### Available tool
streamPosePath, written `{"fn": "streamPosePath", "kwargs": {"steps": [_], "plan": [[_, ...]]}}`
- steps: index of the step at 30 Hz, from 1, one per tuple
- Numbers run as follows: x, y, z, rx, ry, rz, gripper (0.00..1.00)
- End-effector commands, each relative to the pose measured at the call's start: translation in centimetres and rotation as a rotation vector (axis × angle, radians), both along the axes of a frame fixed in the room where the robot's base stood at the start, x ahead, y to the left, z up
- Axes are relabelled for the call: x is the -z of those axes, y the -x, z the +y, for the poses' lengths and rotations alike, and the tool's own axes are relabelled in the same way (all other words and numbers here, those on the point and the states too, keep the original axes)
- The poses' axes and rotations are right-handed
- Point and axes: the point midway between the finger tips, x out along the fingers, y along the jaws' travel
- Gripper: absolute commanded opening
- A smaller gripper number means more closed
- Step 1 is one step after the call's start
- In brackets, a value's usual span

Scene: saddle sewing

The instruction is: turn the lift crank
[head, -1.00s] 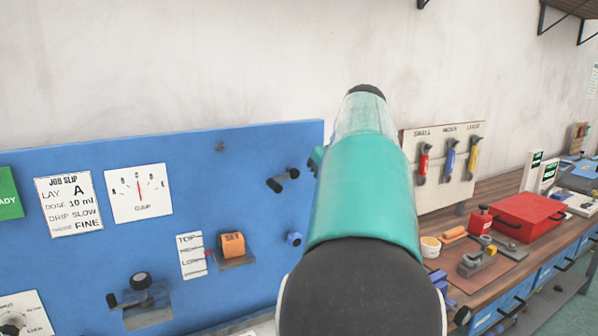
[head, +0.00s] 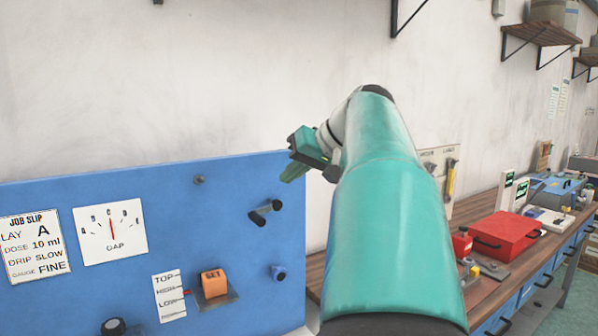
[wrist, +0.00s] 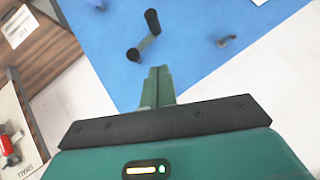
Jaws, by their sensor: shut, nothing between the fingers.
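The crank (head: 264,212), a short grey arm with black ends, sticks out of the upper right of the blue panel (head: 130,205). I take it to be the lift crank. It also shows in the wrist view (wrist: 143,40), just beyond my fingertips. My gripper (head: 288,175) is shut and empty, above and slightly right of the crank in the head view. In the wrist view its closed fingers (wrist: 158,75) point toward the crank, apparently without touching. An orange SET block (head: 214,283) stands on a small grey shelf, with a red pointer beside the TOP, HIGH, LOW scale (head: 169,295).
A blue knob (head: 279,272) sits below the crank and a small grey stud (head: 199,180) up to its left. The GAP gauge (head: 110,231) and job slip (head: 35,248) are further left. My arm hides part of the wooden bench, where a red box (head: 505,236) stands.

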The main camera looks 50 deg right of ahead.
Motion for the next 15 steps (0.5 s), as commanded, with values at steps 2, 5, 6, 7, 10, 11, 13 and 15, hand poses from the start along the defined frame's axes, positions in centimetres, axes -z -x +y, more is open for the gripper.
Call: {"fn": "streamPosePath", "kwargs": {"steps": [2,5,6,7,10,11,13,15], "plan": [[1.2,-1.3,0.1,-0.002,-0.004,0.003,0.0],[2.5,-2.9,0.3,-0.001,-0.003,0.003,0.0],[3.0,-3.5,0.4,-0.002,-0.004,0.003,0.0],[3.4,-3.9,0.4,0.0,-0.004,0.002,0.0],[4.7,-4.6,0.8,0.002,-0.004,0.002,0.0],[5.1,-4.7,1.0,0.002,-0.003,0.003,0.0],[6.0,-4.8,1.4,0.002,-0.002,0.003,0.0],[6.7,-4.9,1.6,0.004,-0.001,0.002,0.0]]}}
